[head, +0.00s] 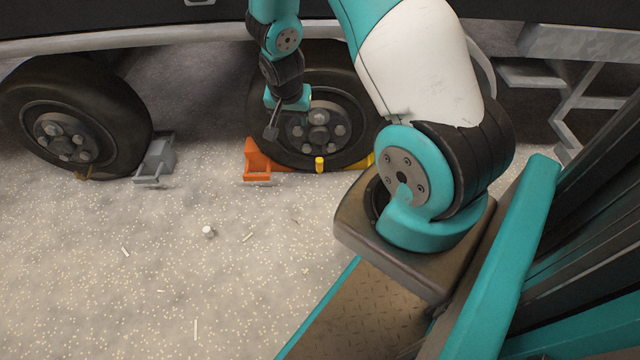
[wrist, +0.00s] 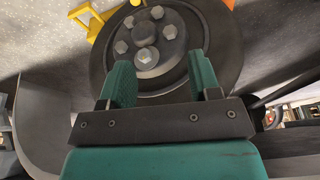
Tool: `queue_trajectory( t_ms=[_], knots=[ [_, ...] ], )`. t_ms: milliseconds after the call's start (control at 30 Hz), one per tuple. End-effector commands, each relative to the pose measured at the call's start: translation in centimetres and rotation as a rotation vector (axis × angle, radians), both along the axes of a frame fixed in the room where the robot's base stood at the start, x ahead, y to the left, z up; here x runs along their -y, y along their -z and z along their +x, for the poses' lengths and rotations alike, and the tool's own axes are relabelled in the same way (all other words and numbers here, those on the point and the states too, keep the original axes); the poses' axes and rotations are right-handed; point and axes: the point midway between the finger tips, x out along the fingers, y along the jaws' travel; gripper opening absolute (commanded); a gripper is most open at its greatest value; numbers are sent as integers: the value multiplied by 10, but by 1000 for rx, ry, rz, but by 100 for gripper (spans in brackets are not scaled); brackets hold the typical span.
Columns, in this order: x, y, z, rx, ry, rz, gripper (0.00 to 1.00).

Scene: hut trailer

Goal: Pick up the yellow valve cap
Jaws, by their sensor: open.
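A small yellow upright cylinder (head: 319,164), which looks like the yellow valve cap, stands at the foot of the right wheel in the head view. In the wrist view a small yellow piece (wrist: 134,3) is cut off at the top edge; it may be the same thing. My gripper (head: 271,132) is in front of the upper left part of that wheel, above and left of the yellow cylinder and apart from it. In the wrist view its two teal fingers (wrist: 162,78) are spread with nothing between them, facing the wheel hub (wrist: 145,45).
An orange chock (head: 257,160) sits left of the right wheel (head: 318,118). A yellow chock (head: 366,162) shows partly behind my arm and in the wrist view (wrist: 90,18). A grey chock (head: 156,158) is by the left wheel (head: 66,125). A small white piece (head: 208,231) lies on open ground.

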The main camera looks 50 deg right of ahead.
Motion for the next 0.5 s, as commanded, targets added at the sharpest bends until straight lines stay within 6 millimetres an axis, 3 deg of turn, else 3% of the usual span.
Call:
queue_trajectory(
  t_ms=[33,133,500],
  knots=[
    [14,46,-5,-3,44,-18,57],
    [35,84,-13,3,114,-52,57],
    [67,147,-18,12,181,-89,57]
  ],
)
